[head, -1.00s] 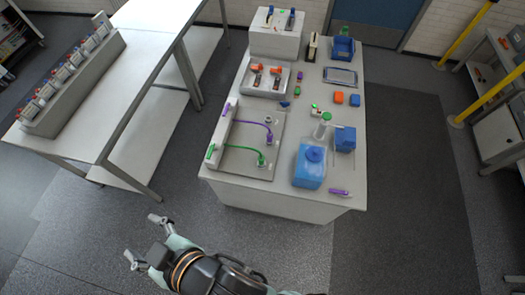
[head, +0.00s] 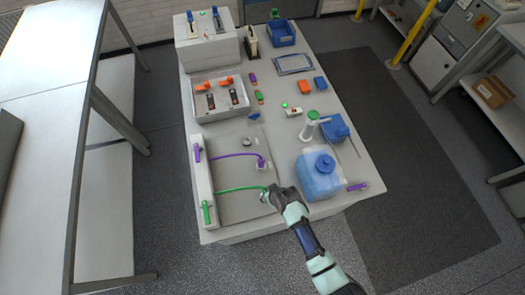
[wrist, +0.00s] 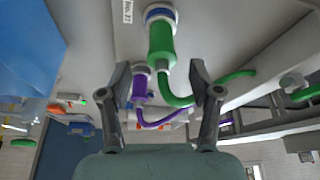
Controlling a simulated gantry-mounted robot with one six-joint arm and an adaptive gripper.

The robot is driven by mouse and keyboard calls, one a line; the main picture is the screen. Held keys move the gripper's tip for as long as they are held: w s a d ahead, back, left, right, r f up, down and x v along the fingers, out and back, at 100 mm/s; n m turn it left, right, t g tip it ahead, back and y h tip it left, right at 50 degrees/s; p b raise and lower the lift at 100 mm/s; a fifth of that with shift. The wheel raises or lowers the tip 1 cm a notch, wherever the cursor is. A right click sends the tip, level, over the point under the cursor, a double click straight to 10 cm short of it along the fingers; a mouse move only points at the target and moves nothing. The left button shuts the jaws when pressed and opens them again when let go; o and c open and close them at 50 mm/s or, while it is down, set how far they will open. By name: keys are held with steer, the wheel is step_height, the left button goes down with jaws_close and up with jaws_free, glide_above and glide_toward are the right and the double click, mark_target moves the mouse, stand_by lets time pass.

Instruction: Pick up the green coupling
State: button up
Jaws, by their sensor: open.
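The green coupling (wrist: 160,42) is a green cylinder standing on a blue-ringed port, with a green hose (head: 240,189) curving from its end. In the head view only a little green of it shows beside my gripper, which covers most of it. My gripper (wrist: 160,82) is open, its two fingers apart on either side of the coupling's line. In the wrist view the coupling lies beyond the fingertips, roughly centred between them, and I see no contact. In the head view my gripper (head: 275,194) is at the front right of the grey plate.
A purple coupling (head: 262,163) with a purple hose stands just behind the green one. A blue-and-white jug (head: 320,175) stands close to the right of my gripper. A white block (head: 202,180) with purple and green handles lies along the plate's left side.

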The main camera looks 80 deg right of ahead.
steer(key=shift+w+f, duration=0.25)
steer(key=shift+f, duration=0.45)
steer(key=b+x, duration=0.1)
steer(key=x, duration=0.4)
steer(key=shift+w+d+f, duration=0.1)
steer(key=shift+d+f, duration=0.05)
steer(key=shift+f, duration=0.2)
jaws_close()
steer(key=shift+r, duration=0.1)
steer(key=shift+r, duration=0.1)
step_height(320, 180, up, 20)
steer(key=p, duration=0.3)
